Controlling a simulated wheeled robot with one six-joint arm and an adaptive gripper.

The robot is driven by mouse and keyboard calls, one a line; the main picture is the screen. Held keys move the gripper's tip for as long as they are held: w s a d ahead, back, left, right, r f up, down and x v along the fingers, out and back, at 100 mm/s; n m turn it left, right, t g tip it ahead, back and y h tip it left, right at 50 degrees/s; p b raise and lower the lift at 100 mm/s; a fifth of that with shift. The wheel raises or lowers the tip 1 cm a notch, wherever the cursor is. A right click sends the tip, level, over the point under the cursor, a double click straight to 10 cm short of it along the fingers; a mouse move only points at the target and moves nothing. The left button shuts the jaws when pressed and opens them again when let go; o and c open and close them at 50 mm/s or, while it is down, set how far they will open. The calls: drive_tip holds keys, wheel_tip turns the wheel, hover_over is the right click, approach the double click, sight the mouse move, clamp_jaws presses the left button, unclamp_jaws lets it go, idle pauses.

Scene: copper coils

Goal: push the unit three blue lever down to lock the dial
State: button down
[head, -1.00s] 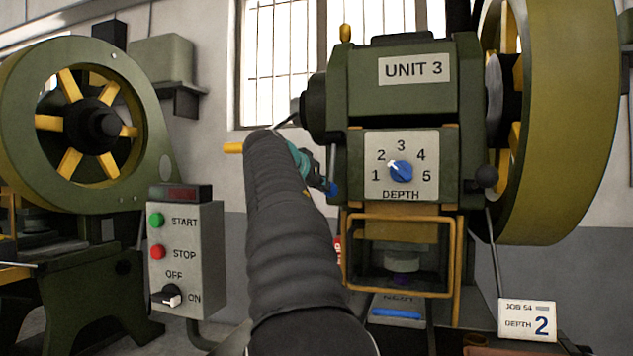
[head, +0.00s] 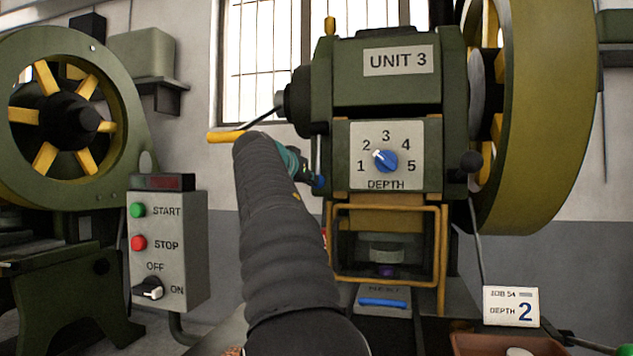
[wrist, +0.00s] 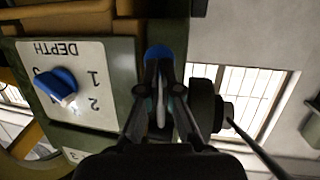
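The unit three press (head: 335,95) carries a dial plate (head: 410,135) with a blue dial (head: 385,160). The dial pointer is toward 2. The lever, a thin grey rod with a blue end (head: 319,182), is on the left side of the press, pointing down with the blue end lowest. The wrist view is upside down; there the blue lever end (wrist: 158,52) is at my fingertips. My gripper (wrist: 163,70) appears shut, with its fingertips at the blue end. Whether it touches the lever is unclear. My arm partly hides the gripper in the head view.
A yellow-handled rod (head: 226,136) sticks out left of the press, close to my arm. A control box (head: 190,245) with START, STOP and a switch stands left. A card (head: 511,307) reads depth 2. A large flywheel (head: 545,120) is at the right.

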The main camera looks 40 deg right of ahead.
drive_tip(key=shift+f, duration=0.1)
drive_tip(key=b+v, duration=0.1)
drive_tip(key=v, duration=1.3)
drive_tip(key=shift+f+b, duration=0.25)
drive_tip(key=shift+b, duration=0.1)
drive_tip(key=shift+a, duration=0.15)
